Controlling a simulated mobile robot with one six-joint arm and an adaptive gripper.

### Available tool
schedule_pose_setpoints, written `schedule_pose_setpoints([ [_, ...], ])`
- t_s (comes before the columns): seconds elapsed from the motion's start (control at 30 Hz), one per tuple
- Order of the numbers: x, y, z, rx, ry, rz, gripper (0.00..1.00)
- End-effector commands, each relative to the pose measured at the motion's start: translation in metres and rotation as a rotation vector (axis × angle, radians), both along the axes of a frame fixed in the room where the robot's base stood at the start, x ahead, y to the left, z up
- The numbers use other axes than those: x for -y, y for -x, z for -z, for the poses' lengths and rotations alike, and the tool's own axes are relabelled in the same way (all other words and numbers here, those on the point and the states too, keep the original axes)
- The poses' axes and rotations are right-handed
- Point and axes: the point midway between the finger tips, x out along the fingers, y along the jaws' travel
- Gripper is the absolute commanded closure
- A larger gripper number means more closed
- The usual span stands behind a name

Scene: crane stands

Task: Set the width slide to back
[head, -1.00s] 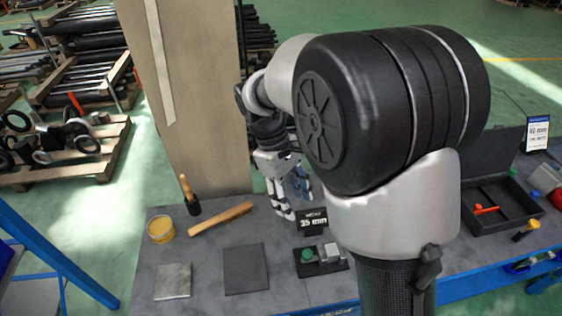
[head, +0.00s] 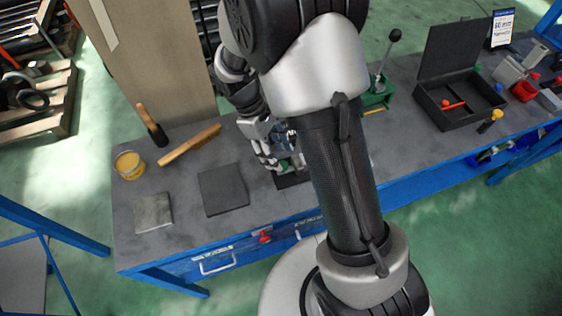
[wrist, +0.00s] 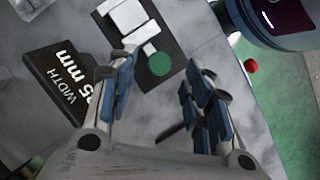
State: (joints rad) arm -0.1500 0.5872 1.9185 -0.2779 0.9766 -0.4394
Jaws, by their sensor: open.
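The width slide has a black base (wrist: 178,48) with a pale grey block (wrist: 128,16) and a round green knob (wrist: 159,63) at one end. The black sign (wrist: 62,82) beside it reads "WIDTH" and what looks like 35 mm. In the wrist view my gripper (wrist: 160,66) is open, with the green knob in view between its blue-padded fingertips. I cannot tell whether either finger touches it. In the head view my gripper (head: 272,160) is low over the slide and hides most of it; a bit of the black base (head: 290,181) shows.
A dark square plate (head: 223,192), a grey plate (head: 153,213), a brush (head: 190,145) and a yellow tin (head: 129,165) lie left on the bench. An open black case (head: 437,114) stands right. In the wrist view, the bench edge and a red knob (wrist: 251,66) are at right.

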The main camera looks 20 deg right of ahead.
Motion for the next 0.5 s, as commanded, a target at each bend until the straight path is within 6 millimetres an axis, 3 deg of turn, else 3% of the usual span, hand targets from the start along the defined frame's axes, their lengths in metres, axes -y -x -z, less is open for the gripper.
schedule_pose_setpoints([
  [0.2, 0.007, 0.008, 0.027, -0.001, -0.001, 0.0, 0.54],
  [0.5, 0.009, 0.009, 0.032, 0.001, -0.001, 0.0, 0.54],
])
